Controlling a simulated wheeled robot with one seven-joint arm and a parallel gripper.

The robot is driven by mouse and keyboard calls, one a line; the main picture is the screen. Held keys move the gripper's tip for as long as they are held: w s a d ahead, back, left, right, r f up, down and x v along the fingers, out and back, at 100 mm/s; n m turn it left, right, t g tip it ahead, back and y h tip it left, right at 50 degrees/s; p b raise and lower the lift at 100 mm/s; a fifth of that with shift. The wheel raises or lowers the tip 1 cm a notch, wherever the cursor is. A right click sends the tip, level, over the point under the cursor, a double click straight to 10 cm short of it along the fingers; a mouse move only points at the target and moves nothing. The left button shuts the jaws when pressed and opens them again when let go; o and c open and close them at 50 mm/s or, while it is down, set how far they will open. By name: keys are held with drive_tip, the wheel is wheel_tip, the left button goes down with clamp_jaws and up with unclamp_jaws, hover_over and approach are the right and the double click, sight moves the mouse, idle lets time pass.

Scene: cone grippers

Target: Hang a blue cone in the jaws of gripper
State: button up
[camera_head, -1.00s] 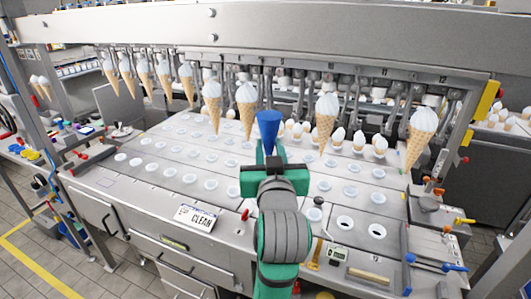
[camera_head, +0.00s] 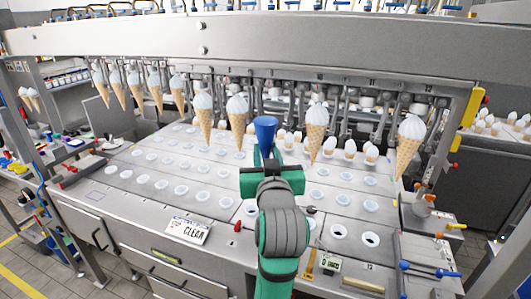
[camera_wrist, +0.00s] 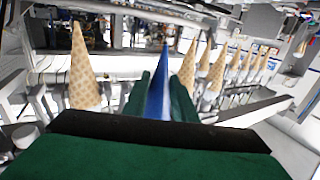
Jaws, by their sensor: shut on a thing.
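My gripper (camera_head: 267,160) is shut on a blue cone (camera_head: 265,130). In the head view the cone stands upright in the grip, wide end up and tip down between the fingers. In the wrist view the blue cone (camera_wrist: 158,85) shows between my two green fingers (camera_wrist: 158,103). The row of hanging machine grippers (camera_head: 279,98) is behind and above the cone. Ice cream cones hang in several of them, one to the left (camera_head: 238,122) and one to the right (camera_head: 316,133) of the blue cone. The jaws right behind the blue cone are partly hidden.
A steel plate with rows of round holes (camera_head: 183,190) lies below the hanging row. Short white-topped cones (camera_head: 350,150) stand behind it on the right. A thick steel beam (camera_head: 240,50) runs across above. A CLEAN sign (camera_head: 187,231) is at the front edge.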

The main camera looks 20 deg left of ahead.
drive_tip(key=shift+w, duration=0.2)
drive_tip(key=shift+w, duration=1.55)
drive_tip(key=shift+w, duration=0.15)
drive_tip(key=shift+w+d, duration=0.1)
drive_tip(key=shift+w, duration=1.75)
drive_tip(key=shift+f, duration=0.6)
idle(1.1)
drive_tip(key=o, duration=1.3)
